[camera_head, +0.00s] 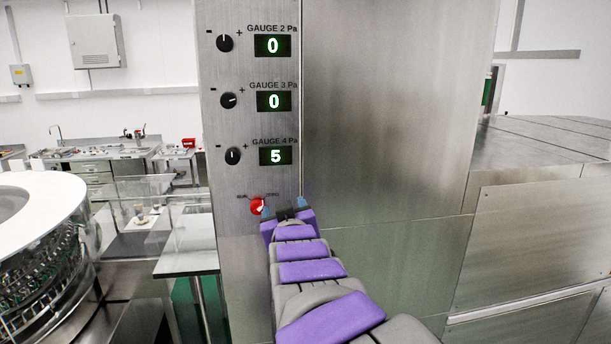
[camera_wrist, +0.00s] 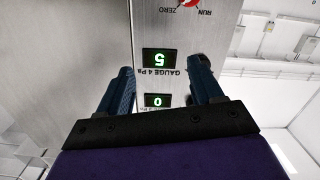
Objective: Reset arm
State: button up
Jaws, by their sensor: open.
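My arm reaches up to the metal gauge panel (camera_head: 225,185) in the head view. My gripper (camera_head: 283,206) is open and empty, just right of the red selector knob (camera_head: 258,206). In the wrist view the two blue fingers of my gripper (camera_wrist: 163,67) stand wide apart, with the upside-down panel between and behind them. The red knob (camera_wrist: 189,3) is at that view's top edge, beyond the fingertips, beside ZERO and RUN labels. I cannot tell whether a finger touches the panel. The gauge 4 display (camera_head: 275,156) reads 5. The gauge 2 display (camera_head: 273,46) and gauge 3 display (camera_head: 274,101) read 0.
Black knobs sit left of the displays, such as the gauge 4 knob (camera_head: 233,156). A round washer (camera_head: 60,205) stands at the left, near a glass-topped table (camera_head: 188,258). A metal cabinet (camera_head: 540,240) fills the right side. Benches stand behind.

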jog(key=s+d+f+m+g+h+b, duration=0.1)
jog(key=s+d+f+g, duration=0.2)
jog(key=s+d+f, duration=0.3)
jog(key=s+d+f+m+g+h+b, duration=0.1)
jog(key=s+d+f+g+b, duration=0.2)
jog(key=f, duration=0.5)
jog(key=s+d+f+m+g+h, duration=0.1)
jog(key=s+d+f+g, duration=0.2)
jog(key=s+d+f, duration=0.4)
jog(key=s+d+f+g+b, duration=0.1)
jog(key=s+d+f+g, duration=0.1)
jog(key=s, duration=0.6)
jog(key=s+d+f+m+g+b, duration=0.1)
jog(key=s+f+g, duration=0.3)
jog(key=s, duration=0.5)
jog(key=s+d+f+m+g+b, duration=0.1)
jog(key=s+d+f+g+b, duration=0.1)
jog(key=s+f, duration=0.5)
jog(key=shift+s+d+g+h, duration=0.3)
jog(key=shift+s+g, duration=0.4)
jog(key=shift+s, duration=0.4)
